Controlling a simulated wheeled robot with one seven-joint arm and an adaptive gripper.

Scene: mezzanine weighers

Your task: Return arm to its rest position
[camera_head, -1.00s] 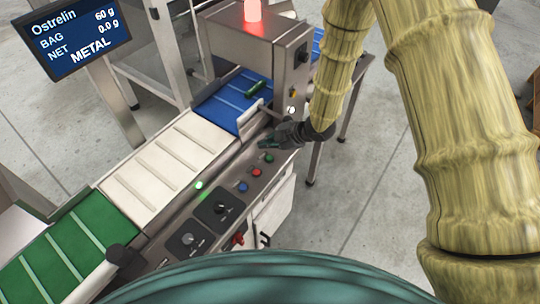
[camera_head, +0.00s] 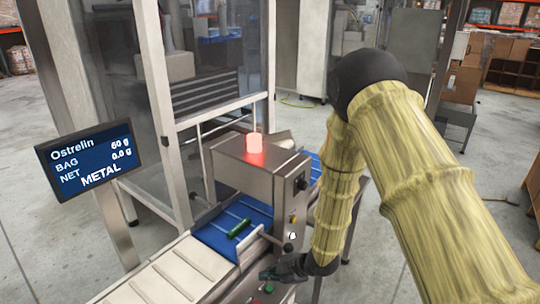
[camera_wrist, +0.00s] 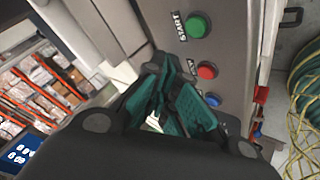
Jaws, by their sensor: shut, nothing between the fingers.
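My gripper (camera_head: 284,272) is at the end of my yellow-sleeved arm, close to the front panel of the conveyor machine, in the head view. In the wrist view its teal-padded fingers (camera_wrist: 178,108) are shut and empty. Beyond them are a green START button (camera_wrist: 197,26), a red button (camera_wrist: 207,71) and a blue button (camera_wrist: 213,99) on the metal panel. I cannot tell whether the fingertips touch the panel. A small green item (camera_head: 239,228) lies on the blue belt (camera_head: 215,238), apart from my gripper.
A metal detector housing (camera_head: 258,176) with a lit red beacon (camera_head: 254,143) spans the belt. A screen (camera_head: 88,160) reading METAL stands at the left. A framed clear enclosure (camera_head: 205,70) rises behind. Open concrete floor (camera_head: 400,235) lies to the right.

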